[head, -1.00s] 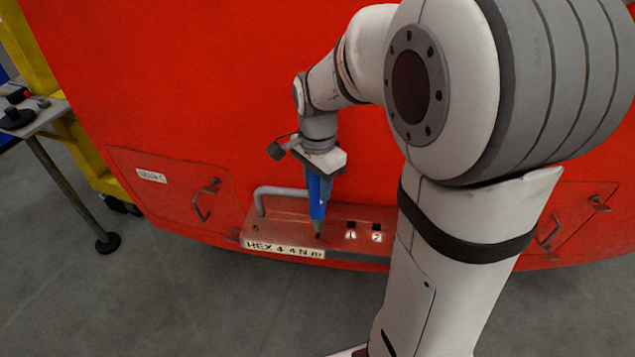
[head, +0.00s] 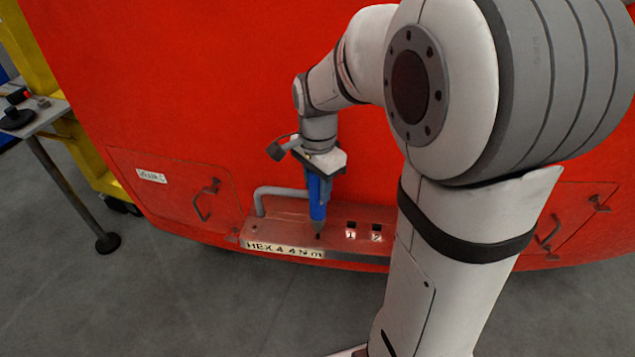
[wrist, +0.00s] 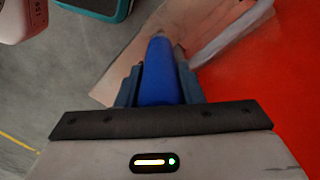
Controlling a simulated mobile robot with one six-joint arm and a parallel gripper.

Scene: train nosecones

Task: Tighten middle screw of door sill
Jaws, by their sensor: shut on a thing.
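The door sill (head: 285,235) is a reddish metal ledge at the foot of the red nosecone, with a label reading "HEX 4 4 N m". My gripper (head: 319,176) is above the sill, shut on a blue screwdriver (head: 317,198). The screwdriver points down and its tip is at a dark spot on the sill, right of the handle; I cannot tell whether it touches a screw. In the wrist view my gripper (wrist: 160,85) has its fingers on both sides of the blue screwdriver (wrist: 158,72). The screw itself is hidden or too small to tell.
A grey bar handle (head: 275,192) rises from the sill left of the screwdriver. Hatches flank the sill, the left one (head: 165,195) with a handle. A small table (head: 38,118) and yellow structure stand at far left.

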